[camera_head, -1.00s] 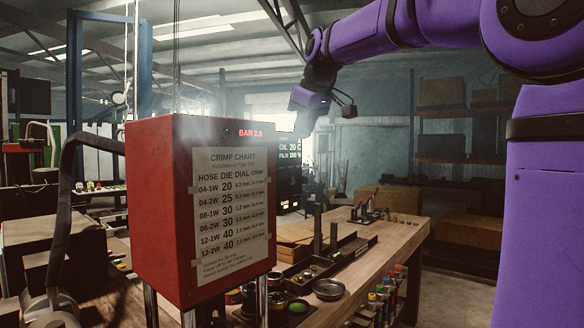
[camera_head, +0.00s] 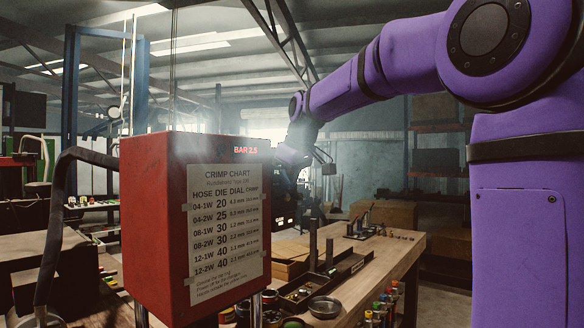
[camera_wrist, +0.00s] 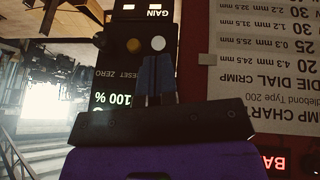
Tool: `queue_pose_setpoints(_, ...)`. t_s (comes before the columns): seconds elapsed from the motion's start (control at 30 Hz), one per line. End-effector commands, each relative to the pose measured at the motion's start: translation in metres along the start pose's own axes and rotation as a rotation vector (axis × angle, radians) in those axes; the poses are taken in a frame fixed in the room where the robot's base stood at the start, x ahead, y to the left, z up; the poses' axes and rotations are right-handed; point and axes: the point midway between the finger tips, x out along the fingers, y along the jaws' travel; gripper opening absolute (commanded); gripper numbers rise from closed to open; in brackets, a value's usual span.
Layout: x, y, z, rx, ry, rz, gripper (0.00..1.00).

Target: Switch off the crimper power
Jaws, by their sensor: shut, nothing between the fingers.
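The red crimper (camera_head: 155,215) carries a white crimp chart (camera_head: 228,228) on its near face and a lit red "BAR 2.5" readout. In the wrist view, which is upside down, the chart (camera_wrist: 270,65) and red housing are at the right. My gripper (camera_wrist: 157,80) shows there with its fingers together and empty, in front of a dark panel with a white button (camera_wrist: 158,43), an amber button (camera_wrist: 134,46) and lit digits. I cannot make out a power switch.
A wooden workbench (camera_head: 385,255) with trays, a round metal dish (camera_head: 324,307) and small bottles lies right of the crimper. A thick black hose (camera_head: 52,215) arches at its left. Shelves with boxes stand at the back right.

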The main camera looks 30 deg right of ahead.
Motion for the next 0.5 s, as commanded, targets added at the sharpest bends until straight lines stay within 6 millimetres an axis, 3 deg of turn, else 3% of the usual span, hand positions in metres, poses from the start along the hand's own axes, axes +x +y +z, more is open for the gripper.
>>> queue_pose_setpoints(0.5, 0.0088, -0.0002, -0.0001, 0.0, 0.002, 0.0, 0.0)
